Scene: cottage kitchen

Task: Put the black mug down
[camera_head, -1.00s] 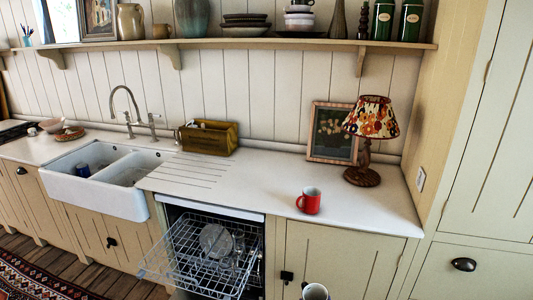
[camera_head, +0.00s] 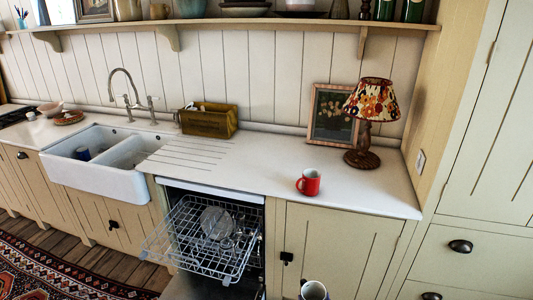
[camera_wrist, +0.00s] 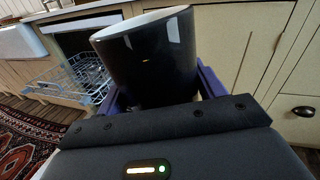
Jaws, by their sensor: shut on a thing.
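The black mug (camera_wrist: 150,62) fills the upper middle of the wrist view, dark and glossy with a pale rim. My gripper (camera_wrist: 158,90) is shut on it, with a purple finger on each side. A red mug (camera_head: 309,182) stands upright on the counter.
The lamp (camera_head: 371,100) and a picture frame (camera_head: 332,114) stand at the counter's back right. A wooden box (camera_head: 208,120) is left of them, near the sink (camera_head: 98,181). The dishwasher rack (camera_head: 205,240) is pulled out below. The counter beside the red mug is clear.

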